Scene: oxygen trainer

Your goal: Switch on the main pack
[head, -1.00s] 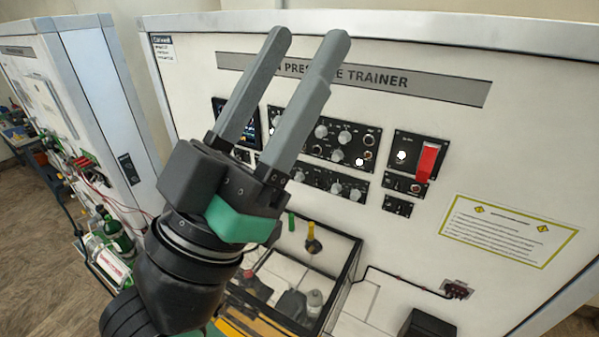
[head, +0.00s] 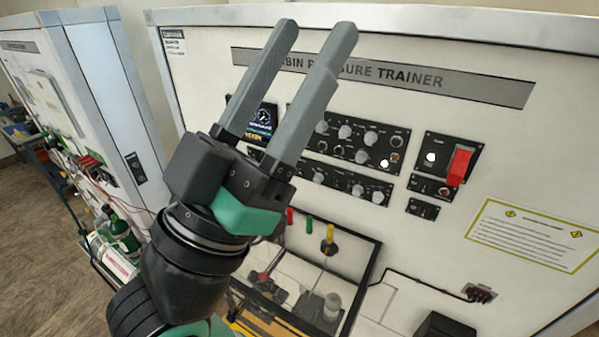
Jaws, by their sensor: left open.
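My left gripper (head: 318,28) is raised in front of the white trainer panel (head: 420,62) in the head view. Its two grey fingers are parallel and apart, with nothing between them. A black switch plate (head: 436,142) on the panel carries a red switch cover (head: 460,165) and a lit white lamp. The fingers are left of this plate and apart from it in the picture. No label reading main pack can be read. The fingers hide part of the title strip and part of the knob panel (head: 345,130). My right gripper does not show.
A small display (head: 264,117) sits behind the fingers. Below is a dark-framed recess with red, green and yellow levers (head: 330,238). A yellow-edged notice (head: 530,236) is at the right. Another white cabinet (head: 75,90) with green bottles stands at the left.

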